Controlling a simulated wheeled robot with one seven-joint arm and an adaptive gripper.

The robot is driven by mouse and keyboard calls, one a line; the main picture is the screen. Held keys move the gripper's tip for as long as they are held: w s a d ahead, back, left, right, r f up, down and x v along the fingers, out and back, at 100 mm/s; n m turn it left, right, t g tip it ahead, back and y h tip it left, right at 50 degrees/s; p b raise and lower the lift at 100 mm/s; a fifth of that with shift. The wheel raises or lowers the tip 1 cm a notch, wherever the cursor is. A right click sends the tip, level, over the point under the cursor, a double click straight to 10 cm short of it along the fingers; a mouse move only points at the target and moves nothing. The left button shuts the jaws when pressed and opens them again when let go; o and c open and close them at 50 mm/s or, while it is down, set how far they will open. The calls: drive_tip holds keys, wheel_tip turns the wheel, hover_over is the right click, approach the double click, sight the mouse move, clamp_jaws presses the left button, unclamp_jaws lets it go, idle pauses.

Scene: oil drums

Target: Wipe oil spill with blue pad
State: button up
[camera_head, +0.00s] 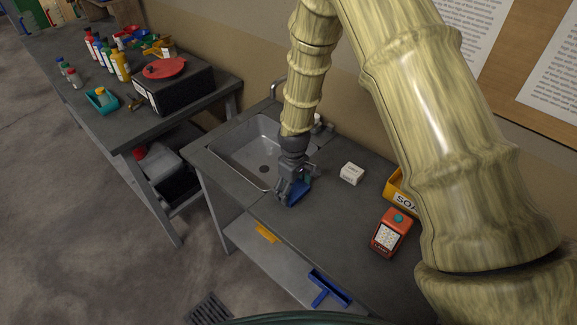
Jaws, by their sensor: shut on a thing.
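My gripper (291,190) points down over the grey counter, just right of the sink, near its front edge. It is shut on a blue pad (299,191), which shows below and to the right of the fingers. The pad is at or close to the counter top; I cannot tell whether it touches. I cannot make out an oil spill on the counter; my gripper and arm hide part of the surface.
The metal sink (243,150) is left of my gripper. A white box (352,173), an orange-red container (391,233) and a yellow soap box (401,190) stand to the right. A blue squeegee-like tool (328,288) is on the lower shelf. A bench (130,133) with bottles stands left.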

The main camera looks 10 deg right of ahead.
drive_tip(key=shift+w+a, duration=0.2)
drive_tip(key=shift+w, duration=0.1)
wheel_tip(320, 180, up, 5)
drive_tip(key=shift+s+f+p, duration=0.15)
drive_tip(key=shift+p, duration=0.95)
drive_tip(key=shift+w+r+p, duration=0.2)
drive_tip(key=shift+r+p, duration=0.5)
drive_tip(key=shift+r, duration=0.25)
drive_tip(key=shift+s+r+p, duration=0.15)
drive_tip(key=shift+r+p, duration=0.3)
drive_tip(key=shift+r, duration=0.45)
drive_tip(key=shift+f, duration=0.1)
